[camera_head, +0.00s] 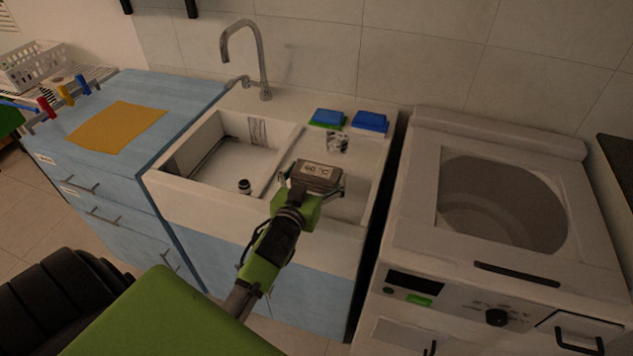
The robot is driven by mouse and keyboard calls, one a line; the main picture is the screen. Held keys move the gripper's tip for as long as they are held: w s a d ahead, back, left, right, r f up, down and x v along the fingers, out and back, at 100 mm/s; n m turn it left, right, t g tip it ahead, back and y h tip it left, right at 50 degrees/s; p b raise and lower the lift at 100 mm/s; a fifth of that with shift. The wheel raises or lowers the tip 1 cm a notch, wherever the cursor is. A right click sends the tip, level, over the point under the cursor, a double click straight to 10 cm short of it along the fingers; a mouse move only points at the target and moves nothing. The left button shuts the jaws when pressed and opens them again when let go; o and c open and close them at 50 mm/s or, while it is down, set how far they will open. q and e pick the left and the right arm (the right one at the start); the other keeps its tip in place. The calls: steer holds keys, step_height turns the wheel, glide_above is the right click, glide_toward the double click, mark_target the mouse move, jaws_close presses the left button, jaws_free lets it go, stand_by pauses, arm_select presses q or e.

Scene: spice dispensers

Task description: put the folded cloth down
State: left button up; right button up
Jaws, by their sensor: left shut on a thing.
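The folded cloth (318,173) is a small grey-brown bundle with a white label that seems to read 60 °C. My left gripper (314,186) is shut on it, with a finger at each side. It holds the cloth over the right part of the white sink (223,206), near the divider between basin and drainer. The gripper hides part of the cloth's near side. My right gripper is not in view.
An orange mat (117,127) lies flat and bare on the blue counter at left. A blue-and-green sponge (328,118) and a blue sponge (370,122) lie on the sink's back ledge. The faucet (243,50) rises behind the basin. A washing machine (415,235) stands at right.

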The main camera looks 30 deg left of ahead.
mark_target(317, 183)
arm_select(q)
step_height(317, 183, down, 3)
steer(key=shift+r, duration=0.1)
steer(key=shift+f, duration=0.25)
steer(key=o, duration=1.1)
steer(key=shift+c, duration=0.2)
